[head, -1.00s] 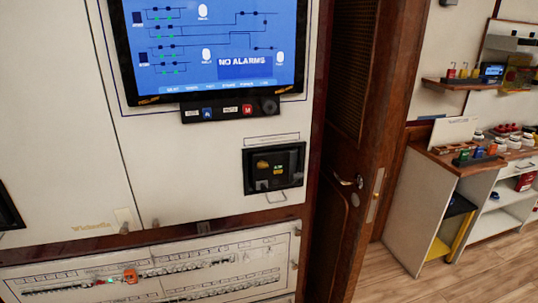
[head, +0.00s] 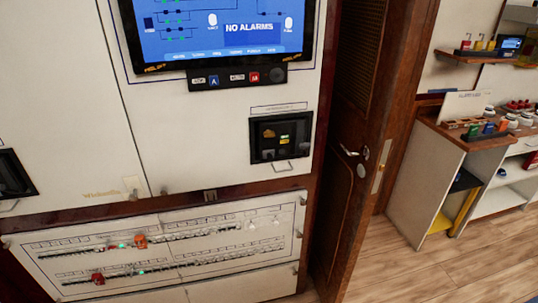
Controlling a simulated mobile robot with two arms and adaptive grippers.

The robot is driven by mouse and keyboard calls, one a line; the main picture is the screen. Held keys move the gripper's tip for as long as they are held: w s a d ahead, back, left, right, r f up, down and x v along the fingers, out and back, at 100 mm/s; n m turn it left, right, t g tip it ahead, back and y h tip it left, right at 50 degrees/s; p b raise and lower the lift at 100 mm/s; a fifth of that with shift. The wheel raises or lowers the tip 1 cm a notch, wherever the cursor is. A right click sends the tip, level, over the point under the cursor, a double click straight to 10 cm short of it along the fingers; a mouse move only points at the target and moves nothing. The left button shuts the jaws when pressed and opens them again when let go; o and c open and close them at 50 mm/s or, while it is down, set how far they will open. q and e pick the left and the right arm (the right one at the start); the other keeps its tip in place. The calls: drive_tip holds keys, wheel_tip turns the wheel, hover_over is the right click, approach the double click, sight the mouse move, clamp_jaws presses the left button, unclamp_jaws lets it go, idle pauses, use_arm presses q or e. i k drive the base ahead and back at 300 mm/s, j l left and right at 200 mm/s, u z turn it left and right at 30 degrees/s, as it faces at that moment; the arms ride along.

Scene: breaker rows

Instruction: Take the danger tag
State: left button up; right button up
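I cannot make out a danger tag for certain in the head view. A breaker panel (head: 215,262) with two rows of small breakers is at the lower left. An orange-red piece (head: 140,241) sits on its upper row and a red piece (head: 98,279) on its lower row; both are too small to tell what they are. Small colored items (head: 488,128) stand on the wooden-topped bench (head: 450,132) at the right, and more red and yellow ones (head: 478,45) on the shelf above. Neither of my grippers is in view.
A screen (head: 215,30) reading "NO ALARMS" is on the white cabinet wall, with a black device (head: 281,137) below it. A wooden door (head: 350,150) stands between the cabinet and the bench. The wooden floor (head: 420,265) at the lower right is clear.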

sight(465, 45)
drive_tip(key=i+l+u, duration=0.1)
drive_tip(key=l, duration=0.3)
drive_tip(key=i+l, duration=0.25)
drive_tip(key=l, duration=0.2)
drive_tip(key=i+l+u, duration=0.15)
drive_tip(key=l, duration=0.25)
drive_tip(key=i+l, duration=0.15)
drive_tip(key=l, duration=0.3)
drive_tip(key=i+l+u, duration=0.15)
drive_tip(key=l, duration=0.25)
drive_tip(key=i+l+u, duration=0.1)
drive_tip(key=l, duration=0.35)
